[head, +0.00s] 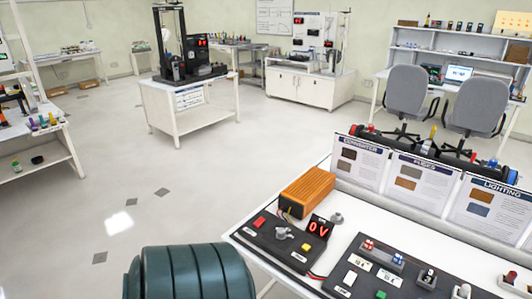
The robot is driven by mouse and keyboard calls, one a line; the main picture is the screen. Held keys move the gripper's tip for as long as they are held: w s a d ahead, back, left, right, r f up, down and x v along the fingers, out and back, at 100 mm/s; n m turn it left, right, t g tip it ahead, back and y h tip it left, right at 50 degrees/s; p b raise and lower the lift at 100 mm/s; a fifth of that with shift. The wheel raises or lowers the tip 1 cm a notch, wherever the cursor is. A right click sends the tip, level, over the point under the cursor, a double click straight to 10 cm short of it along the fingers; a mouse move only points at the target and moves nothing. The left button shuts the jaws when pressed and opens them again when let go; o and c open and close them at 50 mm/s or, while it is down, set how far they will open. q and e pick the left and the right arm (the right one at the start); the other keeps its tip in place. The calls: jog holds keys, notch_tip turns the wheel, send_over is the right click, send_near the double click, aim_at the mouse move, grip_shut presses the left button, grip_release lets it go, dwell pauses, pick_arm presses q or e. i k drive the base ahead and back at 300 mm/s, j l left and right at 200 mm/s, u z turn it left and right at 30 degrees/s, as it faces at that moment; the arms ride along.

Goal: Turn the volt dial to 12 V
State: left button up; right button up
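A dark control panel (276,240) lies on the near white bench at the lower right in the head view. A grey knob (283,234), which looks like the volt dial, stands on it between a red button (259,222) and a yellow button (305,247). The dial's pointer direction and scale marks are too small to read. A display (318,228) beside it shows 0 V in red. Neither of my grippers is in view, so nothing is seen touching the dial.
An orange finned box (307,192) sits behind the panel. A second dark panel (380,270) with switches and buttons lies to its right. Three upright placards, one marked Converter (358,165), line the bench's back. Open floor (120,220) lies left of the bench.

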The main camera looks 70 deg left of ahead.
aim_at(281, 234)
jog(key=u, duration=2.05)
